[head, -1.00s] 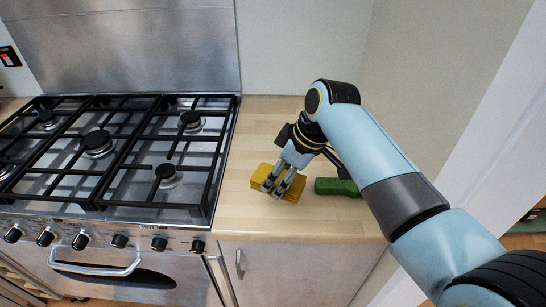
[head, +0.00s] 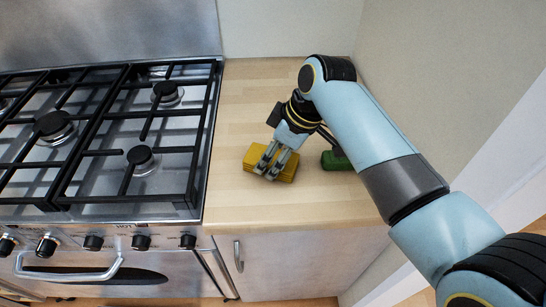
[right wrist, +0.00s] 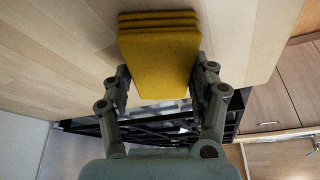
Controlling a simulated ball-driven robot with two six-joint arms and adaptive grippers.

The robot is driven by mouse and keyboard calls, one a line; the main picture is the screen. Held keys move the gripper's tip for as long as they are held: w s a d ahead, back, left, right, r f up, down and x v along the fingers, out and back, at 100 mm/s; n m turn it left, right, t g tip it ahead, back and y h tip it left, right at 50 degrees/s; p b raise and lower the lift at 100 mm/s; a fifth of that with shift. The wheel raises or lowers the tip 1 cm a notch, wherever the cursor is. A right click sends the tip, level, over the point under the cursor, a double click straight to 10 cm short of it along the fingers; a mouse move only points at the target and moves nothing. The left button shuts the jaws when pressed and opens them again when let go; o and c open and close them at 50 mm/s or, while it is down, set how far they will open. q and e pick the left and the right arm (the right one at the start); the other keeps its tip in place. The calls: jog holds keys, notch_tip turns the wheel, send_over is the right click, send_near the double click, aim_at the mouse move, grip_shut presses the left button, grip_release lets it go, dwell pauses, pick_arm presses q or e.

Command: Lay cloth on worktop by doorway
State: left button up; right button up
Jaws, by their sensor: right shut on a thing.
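The yellow folded cloth (head: 288,172) is on the wooden worktop (head: 245,113), to the right of the cooker. It looks like a stack of several flat layers. My right gripper (head: 270,168) reaches down over it and is shut on it. In the right wrist view the cloth (right wrist: 158,55) sits between the two fingers of the right gripper (right wrist: 160,95). Whether the cloth rests fully on the wood or is slightly lifted, I cannot tell. My left gripper is not in view.
A green object (head: 335,160) lies on the worktop right of the cloth, partly hidden by my arm. The gas hob (head: 130,140) with black grates is at the left. A wall bounds the right side. The worktop behind and in front of the cloth is clear.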

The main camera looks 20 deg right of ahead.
jog(key=shift+s+d+r, duration=0.1)
jog(key=shift+s+r, duration=0.05)
jog(key=shift+s, duration=0.05)
jog(key=shift+f, duration=0.2)
jog(key=o, duration=0.9)
jog(key=shift+o, duration=1.2)
jog(key=shift+r, duration=0.55)
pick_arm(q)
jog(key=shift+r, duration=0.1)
pick_arm(e)
jog(key=v, duration=1.1)
jog(key=shift+d, duration=0.15)
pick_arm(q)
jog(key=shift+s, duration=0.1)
pick_arm(e)
jog(key=shift+s, duration=0.15)
